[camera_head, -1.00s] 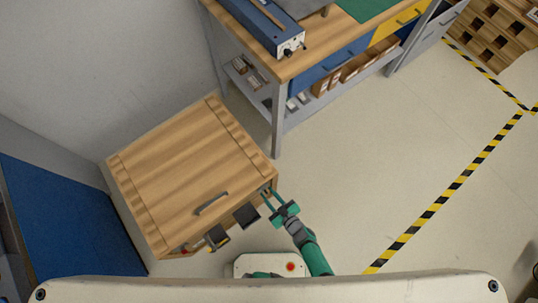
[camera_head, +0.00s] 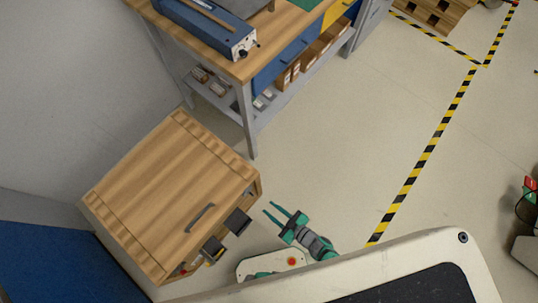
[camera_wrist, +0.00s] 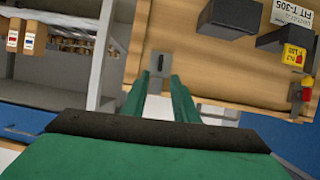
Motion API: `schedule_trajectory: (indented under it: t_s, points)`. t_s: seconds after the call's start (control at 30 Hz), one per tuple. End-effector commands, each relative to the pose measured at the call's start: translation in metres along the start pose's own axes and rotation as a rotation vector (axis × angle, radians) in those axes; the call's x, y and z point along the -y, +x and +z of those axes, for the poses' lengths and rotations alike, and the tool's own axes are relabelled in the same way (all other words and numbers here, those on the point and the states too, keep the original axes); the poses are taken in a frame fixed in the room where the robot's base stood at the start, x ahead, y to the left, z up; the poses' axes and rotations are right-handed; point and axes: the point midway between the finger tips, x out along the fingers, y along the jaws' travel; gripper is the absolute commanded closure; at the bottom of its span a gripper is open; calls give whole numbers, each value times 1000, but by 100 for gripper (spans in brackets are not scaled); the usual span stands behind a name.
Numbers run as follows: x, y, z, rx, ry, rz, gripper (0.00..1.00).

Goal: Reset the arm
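My gripper (camera_head: 279,213) is green, with two long thin fingers held apart and nothing between them. In the head view it is just right of the wooden cart (camera_head: 172,194), pointing up and left toward the cart's side. A clear gap shows between the fingertips and the cart. In the wrist view the two fingers (camera_wrist: 161,88) point toward a wooden surface with a small grey latch-like part. My arm (camera_head: 316,243) reaches out low above the floor. The arm's lower links are mostly hidden by my own body.
The cart has a grey handle on its lid and dark boxes (camera_head: 238,221) at its open side. A workbench (camera_head: 245,68) with blue and yellow drawers stands behind. A blue panel (camera_head: 45,262) is at the lower left. Open floor with striped tape (camera_head: 425,157) lies right.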

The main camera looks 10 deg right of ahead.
Motion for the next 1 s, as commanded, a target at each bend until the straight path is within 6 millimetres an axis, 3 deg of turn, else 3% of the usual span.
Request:
schedule_trajectory:
  t_s: [0.53, 0.67, 0.87, 1.0]
  points:
    - [0, 0, 0, 0, 0, 1, 73]
    - [1, -9, -8, -5, 1, 21, 73]
    - [16, -48, -56, -27, 17, 123, 73]
    - [35, -78, -106, -46, 45, 214, 73]
